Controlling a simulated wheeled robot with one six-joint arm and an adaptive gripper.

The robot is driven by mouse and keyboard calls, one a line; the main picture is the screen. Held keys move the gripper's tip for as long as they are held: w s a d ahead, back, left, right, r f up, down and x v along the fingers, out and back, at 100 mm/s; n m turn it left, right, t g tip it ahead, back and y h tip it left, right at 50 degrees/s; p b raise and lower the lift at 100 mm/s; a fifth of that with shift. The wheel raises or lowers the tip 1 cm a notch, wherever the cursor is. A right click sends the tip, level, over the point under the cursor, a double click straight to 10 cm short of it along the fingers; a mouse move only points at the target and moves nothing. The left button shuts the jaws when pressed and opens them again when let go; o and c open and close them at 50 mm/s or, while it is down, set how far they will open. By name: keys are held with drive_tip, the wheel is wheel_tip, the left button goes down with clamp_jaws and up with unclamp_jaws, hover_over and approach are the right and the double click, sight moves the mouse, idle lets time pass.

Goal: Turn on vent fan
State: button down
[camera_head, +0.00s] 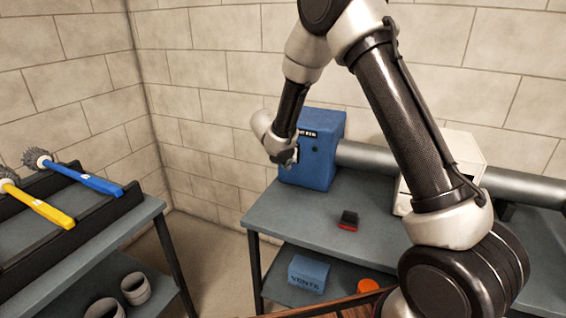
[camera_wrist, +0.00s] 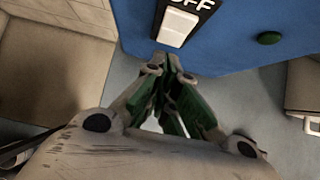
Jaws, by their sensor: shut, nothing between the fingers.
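The blue fan box (camera_head: 322,165) stands on the left end of the grey workbench, joined to a grey duct. In the wrist view the blue face (camera_wrist: 235,40) bears a black plate with white lettering reading "OFF" and a white rocker switch (camera_wrist: 177,27). A round green button or lamp (camera_wrist: 269,38) is to the right of the plate. My gripper (camera_wrist: 167,62) is shut and empty, its tips just below the switch in the picture; I cannot tell whether they touch the face. In the head view my gripper (camera_head: 291,157) is at the box's front and partly hides it.
A silver duct (camera_head: 368,156) runs right from the box to a white unit (camera_head: 467,150). A black and red block (camera_head: 348,220) lies on the bench (camera_head: 290,222). A blue bin (camera_head: 308,272) is below. Blue and yellow brushes (camera_head: 88,179) rest on a rack at left.

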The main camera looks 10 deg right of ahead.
drive_tip(key=shift+w+d, duration=0.3)
drive_tip(key=shift+w, duration=0.15)
drive_tip(key=shift+w+d+f, duration=0.2)
drive_tip(key=shift+w+f, duration=0.05)
drive_tip(key=shift+r, duration=0.1)
drive_tip(key=shift+r, duration=0.85)
drive_tip(key=shift+a, duration=0.1)
